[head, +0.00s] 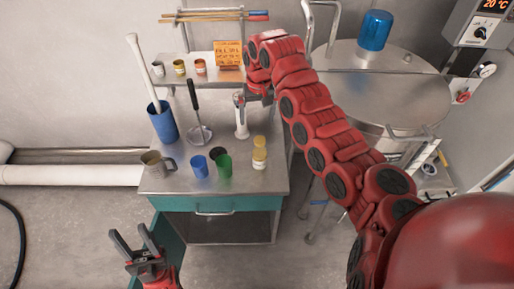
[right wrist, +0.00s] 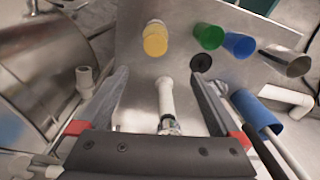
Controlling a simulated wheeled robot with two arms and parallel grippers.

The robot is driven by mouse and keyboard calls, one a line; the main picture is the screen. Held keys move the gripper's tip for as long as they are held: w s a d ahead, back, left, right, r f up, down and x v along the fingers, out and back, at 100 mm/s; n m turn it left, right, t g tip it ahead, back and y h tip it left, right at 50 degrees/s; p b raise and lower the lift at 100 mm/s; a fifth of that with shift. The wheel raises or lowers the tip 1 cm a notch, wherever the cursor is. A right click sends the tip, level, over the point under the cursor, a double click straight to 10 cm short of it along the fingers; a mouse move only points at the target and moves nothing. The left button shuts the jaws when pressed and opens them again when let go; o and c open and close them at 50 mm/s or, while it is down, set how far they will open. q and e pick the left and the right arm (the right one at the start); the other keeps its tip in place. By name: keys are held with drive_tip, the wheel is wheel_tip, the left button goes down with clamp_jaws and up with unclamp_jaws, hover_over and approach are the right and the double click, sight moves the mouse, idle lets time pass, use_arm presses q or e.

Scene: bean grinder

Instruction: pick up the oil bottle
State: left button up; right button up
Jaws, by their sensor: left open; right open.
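A yellow-capped bottle with a pale label (head: 259,158), apparently the oil bottle, stands at the table's right front. In the right wrist view its yellow top (right wrist: 155,40) shows beyond the fingertips. My right gripper (head: 256,92) is by a slim white upright device (head: 241,118), behind the bottle and apart from it. In the right wrist view my gripper (right wrist: 160,74) is open, with the white device (right wrist: 166,98) seen between its fingers; I cannot tell whether they touch. My left gripper (head: 131,237) is open and empty, low in front of the table's left side.
On the metal table (head: 250,185) stand a blue cup (head: 199,167), a green cup (head: 224,166), a metal mug (head: 157,163), a masher (head: 198,125) and a blue holder (head: 162,123). Small jars (head: 200,66) sit on the shelf. A big metal vat (head: 370,95) is at right.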

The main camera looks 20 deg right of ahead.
sight(260, 139)
drive_tip(key=shift+s+d+r+g, duration=0.1)
drive_tip(key=shift+s+d+g, duration=0.2)
drive_tip(key=shift+s, duration=0.15)
drive_tip(key=shift+s+f, duration=0.2)
wheel_tip(260, 139, down, 10)
drive_tip(key=p, duration=0.3)
drive_tip(key=shift+s+f, duration=0.1)
drive_tip(key=shift+f+p, duration=0.35)
drive_tip(key=shift+f, duration=0.2)
drive_tip(key=shift+f+p, duration=0.5)
drive_tip(key=shift+p, duration=0.05)
wheel_tip(260, 139, down, 3)
drive_tip(key=shift+f+p, duration=0.15)
drive_tip(key=shift+p, duration=0.15)
drive_tip(key=shift+f, duration=0.5)
clamp_jaws()
